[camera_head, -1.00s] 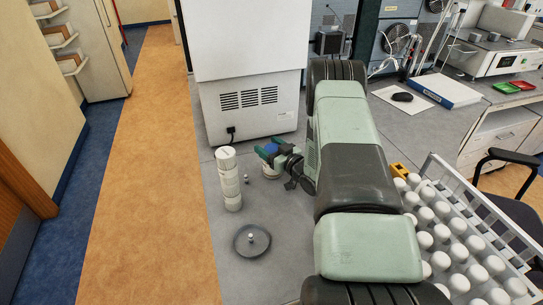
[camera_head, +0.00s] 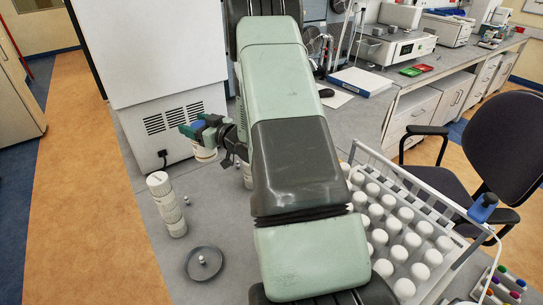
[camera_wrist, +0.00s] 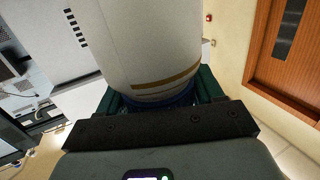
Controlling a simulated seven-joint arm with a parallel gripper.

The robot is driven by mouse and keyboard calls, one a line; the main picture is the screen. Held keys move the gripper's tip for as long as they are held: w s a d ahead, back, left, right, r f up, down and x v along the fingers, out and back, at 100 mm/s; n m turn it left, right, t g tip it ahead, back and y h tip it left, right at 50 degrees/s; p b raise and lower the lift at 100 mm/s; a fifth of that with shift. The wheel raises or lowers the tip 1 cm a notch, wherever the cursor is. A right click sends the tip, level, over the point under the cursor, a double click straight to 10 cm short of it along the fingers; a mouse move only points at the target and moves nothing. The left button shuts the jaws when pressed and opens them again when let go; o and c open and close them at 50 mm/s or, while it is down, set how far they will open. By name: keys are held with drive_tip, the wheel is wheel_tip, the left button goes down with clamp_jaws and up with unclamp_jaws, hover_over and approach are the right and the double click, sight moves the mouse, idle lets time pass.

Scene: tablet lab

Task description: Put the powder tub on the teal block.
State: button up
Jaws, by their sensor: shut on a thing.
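The powder tub is a white cylinder (camera_head: 205,153) with a blue lid end, held in my gripper (camera_head: 200,129) at the left of my arm in the head view. In the wrist view the tub (camera_wrist: 150,45) fills the upper middle, with a yellow-brown band and a blue end between my gripper's dark green fingers (camera_wrist: 157,98). My gripper is shut on the tub. The tub appears to be above the grey bench. I cannot make out a teal block in either view; my arm hides part of the bench.
A white rack (camera_head: 457,262) of several white-capped bottles is right of my arm. A large white machine (camera_head: 150,60) stands behind. A small white object (camera_head: 247,177) is partly hidden.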

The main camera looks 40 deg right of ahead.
wheel_tip(320, 180, up, 5)
drive_tip(key=shift+d+f, duration=0.15)
drive_tip(key=s+d+m+h, duration=0.2)
drive_tip(key=d+m+h, duration=0.8)
drive_tip(key=d, duration=1.7)
wheel_tip(320, 180, down, 15)
drive_tip(key=n+h, duration=0.1)
drive_tip(key=h, duration=0.1)
drive_tip(key=shift+f+n+t, duration=0.2)
drive_tip(key=shift+n+t, duration=0.1)
drive_tip(key=shift+n, duration=0.1)
drive_tip(key=shift+f, duration=0.15)
drive_tip(key=o, duration=1.7)
